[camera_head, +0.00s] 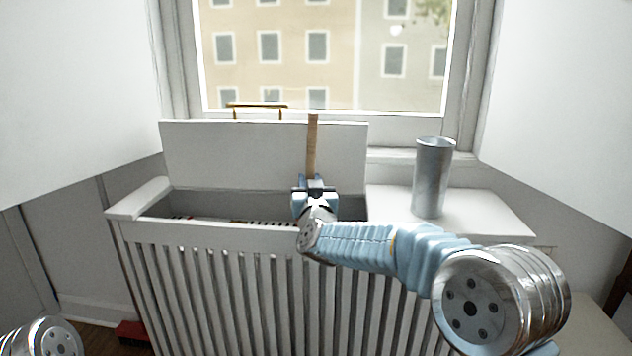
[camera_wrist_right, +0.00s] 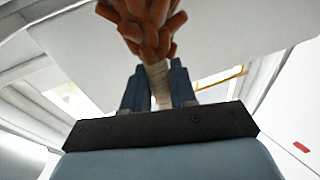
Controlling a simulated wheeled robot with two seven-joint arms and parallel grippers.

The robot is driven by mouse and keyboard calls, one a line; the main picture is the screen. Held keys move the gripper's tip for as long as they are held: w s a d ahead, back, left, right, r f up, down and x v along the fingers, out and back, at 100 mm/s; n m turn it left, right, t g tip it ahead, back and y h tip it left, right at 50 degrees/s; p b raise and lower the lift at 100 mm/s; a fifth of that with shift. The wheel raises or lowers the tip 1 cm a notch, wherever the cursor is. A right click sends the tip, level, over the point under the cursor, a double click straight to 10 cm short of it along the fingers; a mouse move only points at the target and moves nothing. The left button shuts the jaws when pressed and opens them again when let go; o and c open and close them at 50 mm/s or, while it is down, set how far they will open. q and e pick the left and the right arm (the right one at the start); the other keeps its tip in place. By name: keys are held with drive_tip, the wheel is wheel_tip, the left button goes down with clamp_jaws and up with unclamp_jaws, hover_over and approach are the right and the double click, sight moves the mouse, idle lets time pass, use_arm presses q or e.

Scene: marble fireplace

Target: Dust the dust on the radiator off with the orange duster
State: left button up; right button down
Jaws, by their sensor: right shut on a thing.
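My right gripper (camera_head: 314,188) is shut on the duster's handle (camera_head: 312,145), a light wooden stick that stands upright above the fingers in the head view. In the right wrist view the gripper (camera_wrist_right: 157,85) has the pale handle between its two blue fingers, and the orange-brown duster head (camera_wrist_right: 146,26) shows beyond the fingertips. The head is hidden in the head view. The gripper is over the open top of the white slatted radiator cover (camera_head: 140,232). Dark reddish strips (camera_head: 250,222) show inside; I cannot make out dust. The left gripper is out of view.
A raised white lid (camera_head: 235,155) stands behind the opening. A grey metal cylinder (camera_head: 432,178) stands on the white ledge (camera_head: 490,218) at right. A window (camera_head: 325,55) is behind. A small red object (camera_head: 132,332) lies on the floor at lower left.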

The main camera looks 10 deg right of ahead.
drive_tip(key=shift+w+a+p, duration=0.15)
drive_tip(key=shift+a+p, duration=0.05)
drive_tip(key=shift+a, duration=0.3)
drive_tip(key=shift+w+a+p, duration=0.15)
drive_tip(key=shift+a, duration=0.35)
drive_tip(key=shift+s+d+f+b, duration=0.15)
drive_tip(key=shift+d+b, duration=0.3)
drive_tip(key=shift+d, duration=0.05)
drive_tip(key=shift+s+d+b, duration=0.2)
drive_tip(key=shift+d+b, duration=0.25)
drive_tip(key=shift+d, duration=0.25)
drive_tip(key=s+d+b, duration=0.2)
drive_tip(key=d+b, duration=0.2)
drive_tip(key=d, duration=0.5)
drive_tip(key=shift+s+b, duration=0.3)
drive_tip(key=shift+b, duration=0.05)
